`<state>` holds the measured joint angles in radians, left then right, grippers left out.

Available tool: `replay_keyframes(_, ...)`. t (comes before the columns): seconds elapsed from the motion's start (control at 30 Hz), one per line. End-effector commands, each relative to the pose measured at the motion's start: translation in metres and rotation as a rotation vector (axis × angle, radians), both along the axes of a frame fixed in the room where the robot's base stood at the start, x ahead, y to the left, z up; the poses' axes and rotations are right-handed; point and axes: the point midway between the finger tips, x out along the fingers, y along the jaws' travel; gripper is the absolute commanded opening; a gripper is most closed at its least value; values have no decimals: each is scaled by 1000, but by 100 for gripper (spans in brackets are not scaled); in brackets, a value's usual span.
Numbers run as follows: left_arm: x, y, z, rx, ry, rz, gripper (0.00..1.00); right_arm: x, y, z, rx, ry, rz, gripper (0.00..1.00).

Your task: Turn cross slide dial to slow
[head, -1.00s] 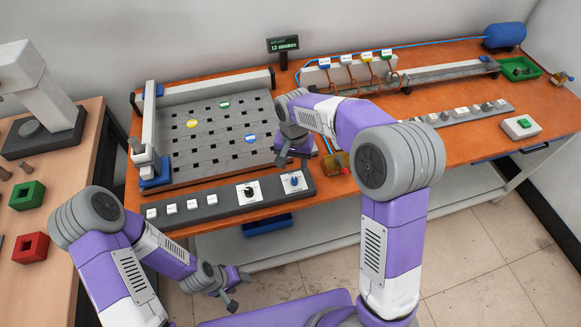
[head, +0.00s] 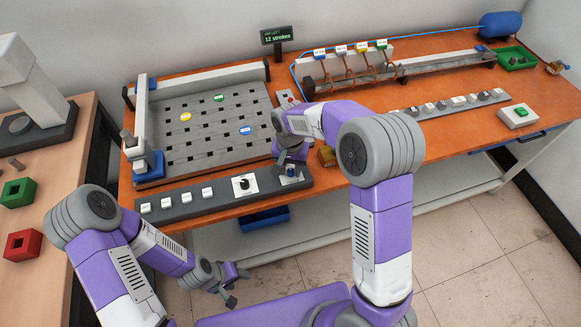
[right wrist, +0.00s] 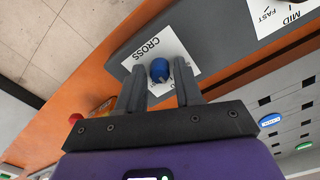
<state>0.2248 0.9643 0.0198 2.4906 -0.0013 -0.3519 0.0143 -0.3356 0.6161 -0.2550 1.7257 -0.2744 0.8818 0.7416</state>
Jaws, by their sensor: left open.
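The cross slide dial is a blue knob (right wrist: 159,71) on a white plate marked CROSS (right wrist: 149,52), on the grey control panel. In the head view the dial (head: 291,172) is at the panel's right end, partly covered by my right gripper (head: 289,160). In the right wrist view my right gripper (right wrist: 159,80) has its fingers apart, one on each side of the knob, with small gaps that look clear. The plate's speed words are hidden or unreadable. My left gripper (head: 238,287) is open and empty, low in front of the table.
A black dial (head: 244,184) on a white plate and several white buttons (head: 186,198) share the panel. Its plate shows FAST and MID in the right wrist view (right wrist: 284,15). A slotted grey bed (head: 205,150) with coloured discs lies behind. A brass-coloured part (head: 327,157) is close right of my right gripper.

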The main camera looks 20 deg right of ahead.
Motion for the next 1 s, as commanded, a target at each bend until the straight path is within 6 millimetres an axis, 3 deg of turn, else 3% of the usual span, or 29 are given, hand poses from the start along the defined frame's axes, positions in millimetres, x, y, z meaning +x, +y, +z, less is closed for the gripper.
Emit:
replay_keyframes(0.03, 0, 0, 0, 0, 0, 0, 54, 0, 0, 0, 0, 0, 0, 27)
replay_keyframes(0.2, 0, 0, 0, 0, 0, 0, 54, 0, 0, 0, 0, 0, 0, 1)
replay_keyframes(0.23, 0, 0, 0, 0, 0, 0, 54, 0, 0, 0, 0, 0, 0, 0)
replay_keyframes(0.63, 0, 0, 4, 0, 0, 0, 54, 0, 0, 1, -1, 1, 68, 0)
replay_keyframes(1.0, 0, 0, 18, 0, 0, 0, 54, -1, 0, 1, 1, 4, 355, 0)
